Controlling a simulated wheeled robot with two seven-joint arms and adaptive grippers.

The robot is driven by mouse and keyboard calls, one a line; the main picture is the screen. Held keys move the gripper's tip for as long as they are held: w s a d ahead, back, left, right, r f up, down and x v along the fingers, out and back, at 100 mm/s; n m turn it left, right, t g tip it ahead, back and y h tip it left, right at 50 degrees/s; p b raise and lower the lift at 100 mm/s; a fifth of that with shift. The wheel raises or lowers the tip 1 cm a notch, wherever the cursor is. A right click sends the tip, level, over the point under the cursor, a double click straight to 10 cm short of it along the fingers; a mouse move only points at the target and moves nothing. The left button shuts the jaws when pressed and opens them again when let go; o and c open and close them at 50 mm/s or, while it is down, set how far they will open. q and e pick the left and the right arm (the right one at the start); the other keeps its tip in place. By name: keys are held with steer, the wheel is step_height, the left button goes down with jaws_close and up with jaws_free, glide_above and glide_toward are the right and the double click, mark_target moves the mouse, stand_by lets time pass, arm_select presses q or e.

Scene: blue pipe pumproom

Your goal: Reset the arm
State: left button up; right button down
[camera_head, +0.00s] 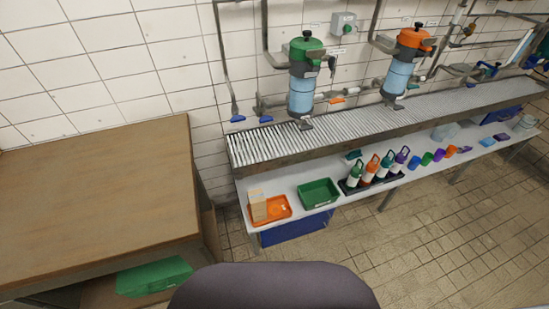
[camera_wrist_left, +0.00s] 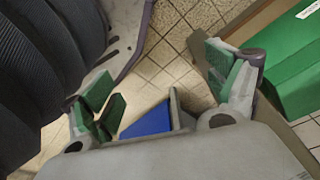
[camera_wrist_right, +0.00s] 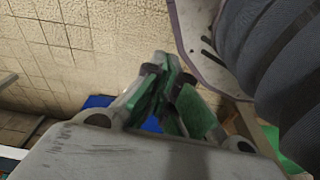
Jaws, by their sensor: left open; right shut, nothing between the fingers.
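My left gripper (camera_wrist_left: 158,84) shows in the left wrist view with its green-padded fingers spread wide apart and nothing between them. Tiled floor and a small blue patch show behind it. My right gripper (camera_wrist_right: 168,78) shows in the right wrist view with its green-padded fingers together and nothing held. Tiled floor and blue patches lie behind it. Dark ribbed parts of my own body are close beside both grippers. Neither gripper shows in the head view.
A wooden table (camera_head: 95,190) stands at the left, with a green box (camera_head: 153,277) below its top. A slatted metal bench (camera_head: 390,118) runs along the tiled wall. Its lower shelf holds a green tray (camera_head: 318,193), an orange tray (camera_head: 276,208) and several bottles. The floor (camera_head: 430,230) at right is clear.

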arm_select(q)
steer(key=s+a+r+p, duration=0.1)
steer(key=s+a+p, duration=0.1)
steer(key=s+p, duration=0.4)
steer(key=s+a+r+p, duration=0.2)
steer(key=s+a+p, duration=0.1)
steer(key=s+p, duration=0.4)
steer(key=shift+s+g+y, duration=0.3)
steer(key=shift+s+g, duration=0.1)
steer(key=shift+s, duration=0.55)
arm_select(e)
steer(key=s+d+r, duration=0.1)
steer(key=s+d, duration=0.1)
steer(key=s, duration=0.5)
steer(key=s+d+r, duration=0.2)
steer(key=s+d, duration=0.1)
steer(key=s, duration=0.5)
steer(key=shift+g, duration=0.4)
arm_select(q)
steer(key=shift+f, duration=0.1)
arm_select(e)
steer(key=shift+f, duration=0.1)
